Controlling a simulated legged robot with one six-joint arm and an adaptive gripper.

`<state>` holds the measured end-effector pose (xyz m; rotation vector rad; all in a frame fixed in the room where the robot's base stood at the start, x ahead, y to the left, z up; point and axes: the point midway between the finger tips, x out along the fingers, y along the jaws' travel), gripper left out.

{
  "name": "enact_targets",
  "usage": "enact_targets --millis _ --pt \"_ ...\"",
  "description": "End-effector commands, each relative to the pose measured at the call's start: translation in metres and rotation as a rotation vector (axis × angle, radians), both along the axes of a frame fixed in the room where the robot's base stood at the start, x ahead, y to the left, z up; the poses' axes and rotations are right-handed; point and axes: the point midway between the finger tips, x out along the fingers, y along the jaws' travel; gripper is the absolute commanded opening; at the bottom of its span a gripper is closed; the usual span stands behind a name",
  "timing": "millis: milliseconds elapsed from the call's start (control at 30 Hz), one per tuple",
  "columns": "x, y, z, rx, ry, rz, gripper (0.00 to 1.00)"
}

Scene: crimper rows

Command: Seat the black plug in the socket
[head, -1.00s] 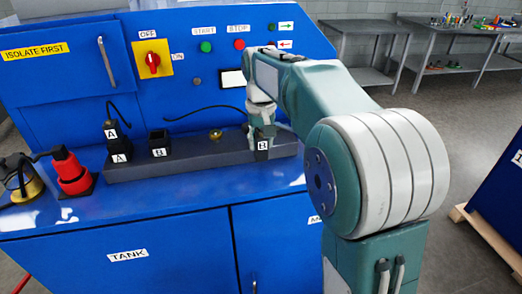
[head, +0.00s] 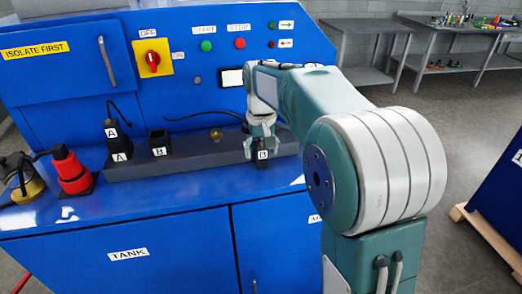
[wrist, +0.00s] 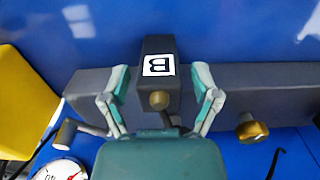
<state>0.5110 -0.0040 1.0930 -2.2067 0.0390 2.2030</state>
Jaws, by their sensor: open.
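The black plug (head: 262,163), labelled B, is at the right end of the dark rail in the head view. In the wrist view the plug (wrist: 156,45) shows its white B label and a brass cable end. My gripper (wrist: 160,75) is open, with one finger on each side of the plug and small gaps between. In the head view my gripper (head: 262,143) is above and around the plug's upper part. I cannot tell whether the plug's base rests on the rail or overhangs its front edge. The socket labelled B (head: 158,144) stands to the left, its top open and empty.
The dark rail (head: 190,160) also carries a brass knob (head: 216,135) and a second plug labelled A (head: 111,130) in socket A (head: 121,157). A red and black connector (head: 70,170) and a brass padlock-like part (head: 28,190) are at far left. The blue ledge front is clear.

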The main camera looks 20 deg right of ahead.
Motion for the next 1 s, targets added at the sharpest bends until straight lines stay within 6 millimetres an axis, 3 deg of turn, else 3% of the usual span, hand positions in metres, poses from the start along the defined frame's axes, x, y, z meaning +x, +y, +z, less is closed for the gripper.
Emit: enact_targets --millis 167,600,733,1000 --pt "0.001 0.0 0.02 0.0 -0.005 0.0 0.79" --pt "0.001 0.0 0.105 0.0 -0.003 0.0 0.79" --pt "0.0 0.0 0.118 0.0 -0.001 0.0 0.79" --pt "-0.005 0.0 0.123 0.0 -0.009 0.001 0.79"
